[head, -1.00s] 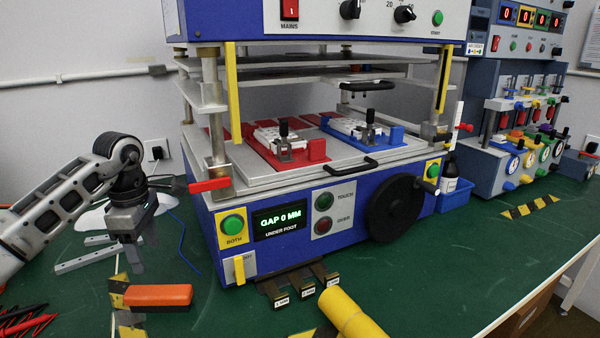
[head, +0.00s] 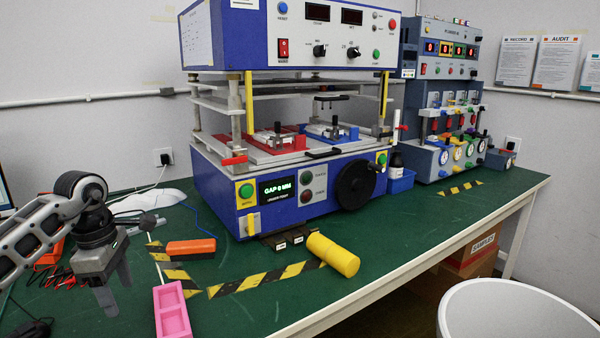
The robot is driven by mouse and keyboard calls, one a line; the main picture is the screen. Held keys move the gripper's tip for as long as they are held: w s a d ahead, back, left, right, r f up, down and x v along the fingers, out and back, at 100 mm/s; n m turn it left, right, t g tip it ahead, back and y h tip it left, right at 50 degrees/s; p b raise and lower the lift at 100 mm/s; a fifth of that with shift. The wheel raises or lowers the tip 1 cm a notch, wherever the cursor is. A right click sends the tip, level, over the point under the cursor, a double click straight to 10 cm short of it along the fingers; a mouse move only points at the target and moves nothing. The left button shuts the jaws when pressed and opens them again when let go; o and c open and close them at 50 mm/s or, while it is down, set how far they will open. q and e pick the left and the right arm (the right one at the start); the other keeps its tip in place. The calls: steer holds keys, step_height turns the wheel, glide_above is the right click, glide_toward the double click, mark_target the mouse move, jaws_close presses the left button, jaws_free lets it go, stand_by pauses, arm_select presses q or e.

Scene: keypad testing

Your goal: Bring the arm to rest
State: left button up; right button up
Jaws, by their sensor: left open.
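My left arm comes in from the left in the head view. Its gripper (head: 108,290) points down, open and empty, above the left part of the green bench (head: 240,300). It is left of the orange block (head: 191,247) and the pink tray (head: 172,312), apart from both. My right gripper is out of view.
The blue press (head: 225,185) stands at the back middle, its display reading GAP 0 MM. A yellow cylinder (head: 333,254) lies before it. A grey test rack (head: 436,150) stands behind right. Red-handled leads (head: 55,275) lie behind my left arm. A white round top (head: 515,310) is at front right.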

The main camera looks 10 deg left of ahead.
arm_select(q)
steer(key=d+f+h, duration=0.1)
steer(key=d, duration=0.1)
steer(key=w+d+f+h, duration=0.1)
steer(key=d, duration=0.2)
steer(key=w+d+f, duration=0.1)
steer(key=d+f, duration=0.1)
steer(key=shift+d+f+h, duration=0.1)
steer(key=shift+d+h, duration=0.25)
steer(key=shift+h, duration=0.05)
steer(key=s+d+r+n+t+h+p, duration=0.1)
steer(key=s+d+r+n+t+h, duration=0.15)
steer(key=d+n+t+h, duration=0.6)
steer(key=s+d+r+n+t+h, duration=0.15)
steer(key=s+d+n+h, duration=0.3)
steer(key=d+n, duration=0.85)
steer(key=s+a+f+n+y, duration=0.1)
steer(key=s+f+n+y, duration=0.2)
steer(key=n, duration=0.6)
steer(key=s+a+f+n+y, duration=0.2)
steer(key=s+f+n+y, duration=0.2)
steer(key=f+n, duration=0.4)
steer(key=s+a+f+n+y+p, duration=0.1)
steer(key=s+f+n+y, duration=0.3)
steer(key=n, duration=0.6)
step_height(320, 180, down, 2)
steer(key=shift+s+a+f+y, duration=0.25)
steer(key=shift+y, duration=0.75)
